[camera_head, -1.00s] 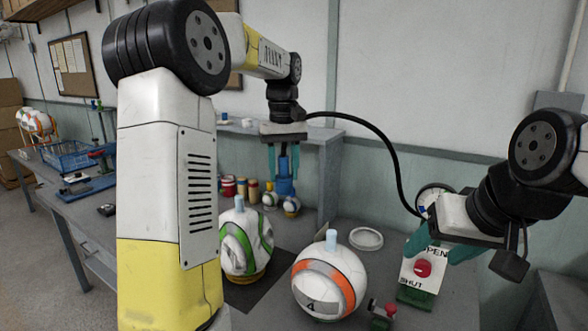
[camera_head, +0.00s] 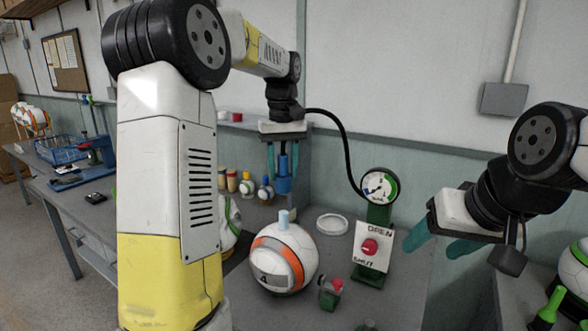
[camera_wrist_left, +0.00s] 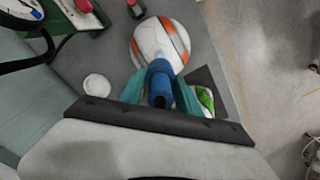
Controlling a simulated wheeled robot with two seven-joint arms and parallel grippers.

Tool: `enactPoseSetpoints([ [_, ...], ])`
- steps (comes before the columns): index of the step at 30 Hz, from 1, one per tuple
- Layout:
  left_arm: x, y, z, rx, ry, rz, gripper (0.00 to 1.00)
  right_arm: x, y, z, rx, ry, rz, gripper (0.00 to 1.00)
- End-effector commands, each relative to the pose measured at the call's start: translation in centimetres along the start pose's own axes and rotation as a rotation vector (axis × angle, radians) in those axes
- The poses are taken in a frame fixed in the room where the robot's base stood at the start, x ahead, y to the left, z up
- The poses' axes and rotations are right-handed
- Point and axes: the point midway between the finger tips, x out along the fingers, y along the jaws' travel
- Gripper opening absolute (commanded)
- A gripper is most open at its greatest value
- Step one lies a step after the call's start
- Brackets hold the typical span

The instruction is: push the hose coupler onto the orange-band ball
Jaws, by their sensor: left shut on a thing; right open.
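The orange-band ball (camera_head: 272,270) sits on the bench, white with an orange stripe and a pale blue stem on top. My left gripper (camera_head: 282,160) is shut on the blue hose coupler (camera_head: 284,184), held upright above bench level and behind the ball in the head view. In the left wrist view the coupler (camera_wrist_left: 160,85) overlaps the near edge of the ball (camera_wrist_left: 160,42); they look apart in the head view. My right gripper (camera_head: 440,243) is open and empty, right of the OPEN/SHUT panel (camera_head: 367,248) with its red knob.
A black hose (camera_head: 345,140) arcs to a round gauge (camera_head: 380,186) on a green stand. A green-striped ball (camera_wrist_left: 205,98) lies beside the orange-band ball, mostly hidden by my arm in the head view. A white ring (camera_head: 332,224) and a small red-knobbed item (camera_head: 331,291) are nearby.

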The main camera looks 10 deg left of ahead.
Motion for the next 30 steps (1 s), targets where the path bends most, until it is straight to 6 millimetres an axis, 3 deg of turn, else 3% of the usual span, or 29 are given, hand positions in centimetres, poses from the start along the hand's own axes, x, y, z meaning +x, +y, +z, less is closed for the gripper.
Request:
enactPoseSetpoints([
  [5,0.6,0.0,0.0,-0.001,-0.001,-0.001,0.0,0.0,0.0,0.0,0.0,0.0,0.0,0.6],
  [21,5.1,0.0,0.0,-0.001,0.0,-0.001,0.0,0.0,0.0,0.0,0.0,0.0,0.0,0.6],
  [30,5.8,0.0,0.0,-0.001,0.0,0.0,0.0,0.0,0.0,0.0,0.0,0.0,0.0,0.6],
])
